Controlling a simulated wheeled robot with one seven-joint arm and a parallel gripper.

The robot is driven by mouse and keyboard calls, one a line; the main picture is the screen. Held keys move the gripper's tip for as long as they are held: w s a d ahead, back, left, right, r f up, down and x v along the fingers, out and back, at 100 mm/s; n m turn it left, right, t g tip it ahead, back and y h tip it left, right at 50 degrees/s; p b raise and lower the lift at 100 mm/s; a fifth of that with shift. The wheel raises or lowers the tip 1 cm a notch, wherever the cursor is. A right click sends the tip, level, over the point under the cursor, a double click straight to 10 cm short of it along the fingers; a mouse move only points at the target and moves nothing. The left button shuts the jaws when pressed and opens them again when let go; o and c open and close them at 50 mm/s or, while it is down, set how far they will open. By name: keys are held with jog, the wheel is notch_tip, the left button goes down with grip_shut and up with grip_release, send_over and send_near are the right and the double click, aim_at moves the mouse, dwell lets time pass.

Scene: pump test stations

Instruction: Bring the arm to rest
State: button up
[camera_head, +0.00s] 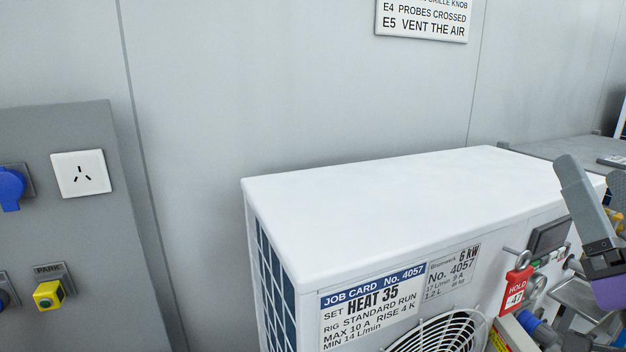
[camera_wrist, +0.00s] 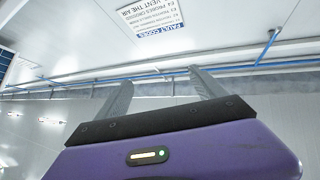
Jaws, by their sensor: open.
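My gripper (camera_head: 592,172) is at the right edge of the head view, partly cut off, with its grey fingers pointing up and its purple body below. It stands in front of the right end of the white heat pump unit (camera_head: 400,205). In the wrist view my gripper (camera_wrist: 160,80) has its two grey fingers spread apart with nothing between them. The fingers point toward the upper wall and blue pipes. Most of my arm is out of view.
A red HOLD tag (camera_head: 517,287) hangs on the unit's front near a small display (camera_head: 549,237). A fault code sign (camera_wrist: 150,14) is on the wall. Space above the unit is clear.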

jog(key=s+a+f+m+g+h, duration=0.25)
jog(key=s+f, duration=0.25)
jog(key=f, duration=0.6)
jog(key=s+a+f+m+g+h, duration=0.25)
jog(key=s+f+h, duration=0.2)
jog(key=f, duration=0.65)
jog(key=s+a+f+n+g+y, duration=0.3)
jog(key=s+a+f+n+y, duration=0.1)
jog(key=s+f, duration=0.4)
jog(key=s+a+f+n+g+y, duration=0.3)
jog(key=s+a+f+n+y, duration=0.2)
jog(key=s+f, duration=0.4)
jog(key=s, duration=0.3)
jog(key=shift+s+f, duration=0.15)
jog(key=shift+s, duration=0.1)
